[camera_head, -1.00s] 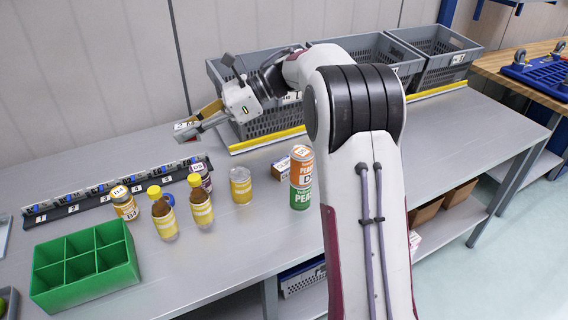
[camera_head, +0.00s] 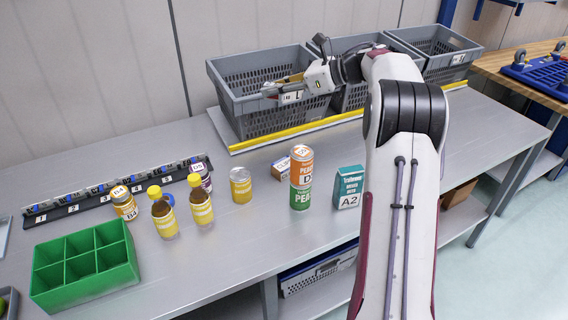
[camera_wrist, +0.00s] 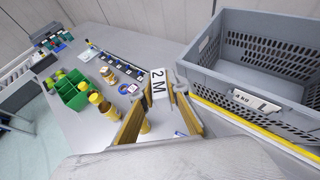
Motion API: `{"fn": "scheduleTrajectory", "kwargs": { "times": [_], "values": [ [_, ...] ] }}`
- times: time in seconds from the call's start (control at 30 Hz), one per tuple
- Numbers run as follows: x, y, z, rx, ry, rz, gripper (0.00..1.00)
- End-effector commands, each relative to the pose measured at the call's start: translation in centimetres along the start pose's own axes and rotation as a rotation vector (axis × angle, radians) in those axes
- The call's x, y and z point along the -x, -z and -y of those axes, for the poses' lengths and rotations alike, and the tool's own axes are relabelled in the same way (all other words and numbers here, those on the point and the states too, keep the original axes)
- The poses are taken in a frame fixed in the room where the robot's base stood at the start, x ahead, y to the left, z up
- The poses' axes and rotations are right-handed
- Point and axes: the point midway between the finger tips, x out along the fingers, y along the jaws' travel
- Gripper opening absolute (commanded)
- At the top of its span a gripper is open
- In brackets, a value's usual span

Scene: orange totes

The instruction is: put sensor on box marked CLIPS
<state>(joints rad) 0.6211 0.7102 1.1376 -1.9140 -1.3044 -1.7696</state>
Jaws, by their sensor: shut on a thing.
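My gripper (camera_head: 272,91) is shut on a small block, which I take as the sensor; its white face reads "2 M" in the wrist view (camera_wrist: 158,84), between the yellow-sided fingers. It is held in the air in front of the left grey tote. The box marked CLIPS (camera_head: 282,168) is a small white, blue and orange-brown box lying on the grey table, below and in front of my gripper. It stands just left of and behind the stacked cans. Its top looks bare.
Stacked cans (camera_head: 301,178), a teal A2 box (camera_head: 349,187) and a yellow can (camera_head: 241,185) stand near the CLIPS box. Grey totes (camera_head: 222,88) line the back behind a yellow-edged strip. Bottles, a green divided bin (camera_head: 42,286) and a numbered rail (camera_head: 72,211) are left.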

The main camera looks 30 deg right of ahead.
Motion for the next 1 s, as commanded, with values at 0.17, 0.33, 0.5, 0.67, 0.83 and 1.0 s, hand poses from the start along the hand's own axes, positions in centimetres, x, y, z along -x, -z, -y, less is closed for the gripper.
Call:
{"fn": "scheduleTrajectory", "kwargs": {
  "times": [0.17,0.33,0.5,0.67,0.83,1.0],
  "values": [
    [-0.8,2.0,0.0,-0.005,-0.001,0.001,0.00],
    [-1.6,3.9,0.0,-0.003,-0.001,0.000,0.00],
    [-1.9,4.6,0.0,-0.001,-0.001,0.000,0.00],
    [-1.9,4.6,0.0,0.000,-0.001,0.001,0.00],
    [-1.9,4.7,-0.1,0.000,-0.001,0.000,0.00],
    [-2.3,5.5,-0.1,-0.003,-0.002,0.000,0.00]
  ]
}}
